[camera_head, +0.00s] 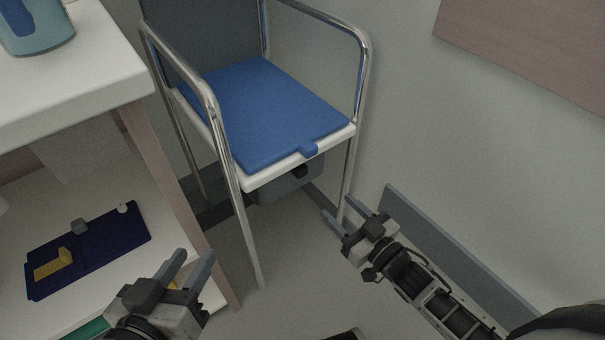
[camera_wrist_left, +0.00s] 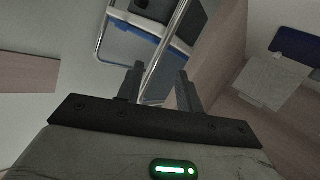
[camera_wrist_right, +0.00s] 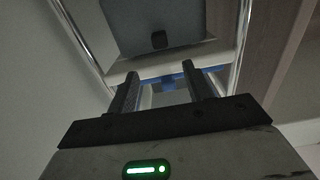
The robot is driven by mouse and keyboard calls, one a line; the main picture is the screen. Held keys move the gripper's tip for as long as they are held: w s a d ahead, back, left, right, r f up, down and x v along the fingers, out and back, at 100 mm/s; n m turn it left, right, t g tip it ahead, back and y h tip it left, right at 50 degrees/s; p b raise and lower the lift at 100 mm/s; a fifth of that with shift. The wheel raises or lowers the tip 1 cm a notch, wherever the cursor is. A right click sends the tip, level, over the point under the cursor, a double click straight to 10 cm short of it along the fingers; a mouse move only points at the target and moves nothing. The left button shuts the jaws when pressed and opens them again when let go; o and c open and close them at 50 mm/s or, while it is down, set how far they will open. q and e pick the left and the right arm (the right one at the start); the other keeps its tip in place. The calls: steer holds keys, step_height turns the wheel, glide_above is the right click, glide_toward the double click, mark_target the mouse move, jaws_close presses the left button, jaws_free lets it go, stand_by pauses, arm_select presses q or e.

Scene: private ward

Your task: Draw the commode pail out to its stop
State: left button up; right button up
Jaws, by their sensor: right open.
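The commode chair has a blue seat lid (camera_head: 275,108) with a small front tab, on a white seat frame (camera_head: 262,176) with chrome legs. Under the seat hangs the grey commode pail (camera_head: 287,187) with a black handle (camera_head: 299,171). The right wrist view shows the pail (camera_wrist_right: 150,22) and its handle (camera_wrist_right: 159,40) beyond the fingers. My right gripper (camera_head: 352,216) is open and empty, to the lower right of the pail and apart from it. My left gripper (camera_head: 187,268) is open and empty, near the shelf unit; in its wrist view the fingers (camera_wrist_left: 161,88) stand apart.
A white shelf unit (camera_head: 85,79) stands at the left; its lower shelf holds a dark blue tray (camera_head: 100,247) with small items. The wall and a grey skirting board (camera_head: 455,262) bound the right side. The floor before the chair is mostly clear.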

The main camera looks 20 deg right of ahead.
mark_target(303, 173)
steer(key=b+x, duration=0.4)
steer(key=x, duration=0.9)
steer(key=shift+w+f, duration=0.1)
steer(key=shift+w, duration=0.1)
steer(key=shift+w+a, duration=0.1)
arm_select(q)
steer(key=shift+w+d+r+n+t+h, duration=0.3)
steer(key=shift+d+r+n+t+h, duration=0.25)
steer(key=shift+r+n+h, duration=0.2)
arm_select(e)
jaws_close()
